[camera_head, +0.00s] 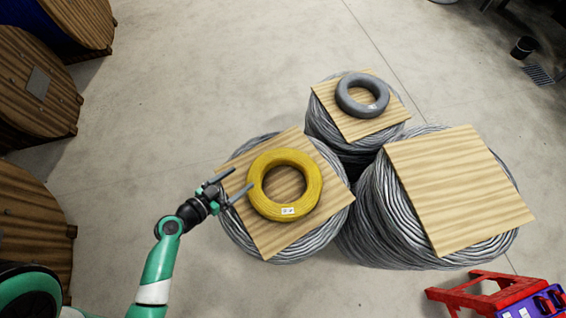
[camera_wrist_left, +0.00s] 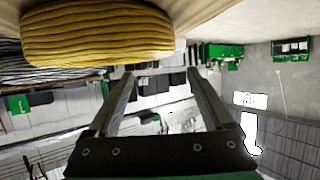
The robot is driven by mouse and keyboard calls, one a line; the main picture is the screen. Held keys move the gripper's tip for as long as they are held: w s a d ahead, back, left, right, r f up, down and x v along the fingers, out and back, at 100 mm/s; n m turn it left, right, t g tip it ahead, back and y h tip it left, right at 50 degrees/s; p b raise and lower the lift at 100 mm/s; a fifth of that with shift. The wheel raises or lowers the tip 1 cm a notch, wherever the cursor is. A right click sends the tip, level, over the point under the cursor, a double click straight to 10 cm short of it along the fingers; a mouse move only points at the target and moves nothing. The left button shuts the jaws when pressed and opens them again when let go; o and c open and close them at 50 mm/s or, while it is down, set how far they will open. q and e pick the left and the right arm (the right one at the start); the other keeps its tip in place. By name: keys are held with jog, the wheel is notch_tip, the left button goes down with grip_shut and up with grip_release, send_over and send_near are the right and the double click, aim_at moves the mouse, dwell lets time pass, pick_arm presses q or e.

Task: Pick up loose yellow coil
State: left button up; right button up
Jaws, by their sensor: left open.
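The yellow coil (camera_head: 264,202) lies flat on a square wooden board on top of a grey cable coil, with a small white label on its front side. It also shows large at the top left of the left wrist view (camera_wrist_left: 97,35), seen from the side. My left gripper (camera_head: 243,178) is open at the coil's left side, with its fingertips close to the outer edge. Nothing shows between its fingers in the left wrist view (camera_wrist_left: 162,75). Whether a finger touches the coil I cannot tell. My right gripper is not in view.
A grey coil (camera_head: 345,101) lies on another wooden board (camera_head: 382,127) behind. A bare wooden board (camera_head: 458,190) tops the large cable bundle at right. A red frame (camera_head: 470,292) is at lower right. Wooden reels (camera_head: 32,85) line the left; floor between is clear.

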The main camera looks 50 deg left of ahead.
aim_at(262, 162)
pick_arm(q)
jog(key=x, duration=1.1)
jog(key=shift+w, duration=0.35)
grip_shut()
jog(key=shift+r, duration=0.2)
